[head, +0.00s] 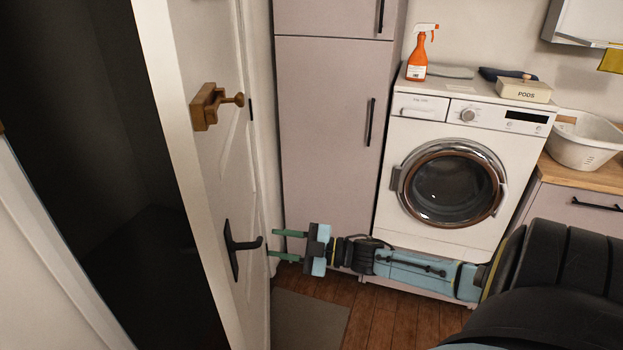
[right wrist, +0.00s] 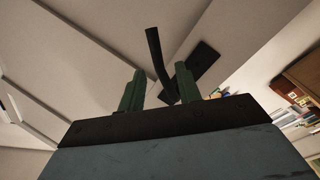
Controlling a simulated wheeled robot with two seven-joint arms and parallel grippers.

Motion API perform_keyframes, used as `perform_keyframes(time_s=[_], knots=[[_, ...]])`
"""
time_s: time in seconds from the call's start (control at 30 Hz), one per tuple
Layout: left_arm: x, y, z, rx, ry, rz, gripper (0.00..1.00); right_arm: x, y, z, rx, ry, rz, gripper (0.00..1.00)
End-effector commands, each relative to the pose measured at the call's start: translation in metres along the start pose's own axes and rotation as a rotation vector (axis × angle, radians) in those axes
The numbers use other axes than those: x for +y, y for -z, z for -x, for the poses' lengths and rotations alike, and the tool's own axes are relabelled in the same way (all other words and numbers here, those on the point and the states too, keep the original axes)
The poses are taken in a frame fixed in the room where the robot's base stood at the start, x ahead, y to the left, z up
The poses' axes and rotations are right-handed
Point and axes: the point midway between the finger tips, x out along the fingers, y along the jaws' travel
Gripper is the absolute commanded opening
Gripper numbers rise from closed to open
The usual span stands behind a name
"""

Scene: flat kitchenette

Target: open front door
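The white front door (head: 225,170) stands ajar at the left of the head view, with a dark opening (head: 100,150) to its left. Its black lever handle (head: 240,246) is on the door face, below a wooden hook block. My right gripper (head: 271,243) is open, with its green fingers pointing left toward the handle. In the right wrist view the black handle (right wrist: 157,60) shows beyond and between the open fingers (right wrist: 160,92). I cannot tell whether the fingers touch it. My left gripper is not in view.
A wooden hook block (head: 206,106) is fixed to the door. A tall cabinet (head: 330,140) and a washing machine (head: 455,165) stand behind my right arm. A grey mat (head: 308,318) lies on the wooden floor. A white basket (head: 583,145) sits on the right counter.

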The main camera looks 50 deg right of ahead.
Motion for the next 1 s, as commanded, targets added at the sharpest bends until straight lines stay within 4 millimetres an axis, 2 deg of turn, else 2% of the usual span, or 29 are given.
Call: perform_keyframes(time_s=[0.03,0.2,0.4,0.57,0.83,0.93,1.0], knots=[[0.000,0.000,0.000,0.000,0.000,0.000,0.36,-0.001,-0.001,0.013,-0.005,0.003,-0.001,0.34],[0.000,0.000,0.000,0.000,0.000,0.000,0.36,-0.001,-0.001,0.046,-0.004,0.003,-0.001,0.34],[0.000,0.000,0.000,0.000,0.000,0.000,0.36,-0.001,0.000,0.072,-0.001,0.002,-0.001,0.34],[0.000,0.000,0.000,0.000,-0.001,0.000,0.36,0.000,0.000,0.081,0.000,0.000,0.000,0.34],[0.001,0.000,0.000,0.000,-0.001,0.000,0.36,0.000,0.000,0.081,0.001,0.000,0.001,0.34],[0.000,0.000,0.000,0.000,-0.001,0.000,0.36,-0.003,-0.006,0.083,-0.019,-0.007,-0.008,0.21],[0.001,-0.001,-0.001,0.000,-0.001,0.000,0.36,-0.013,-0.025,0.089,-0.083,-0.031,-0.038,0.12]])
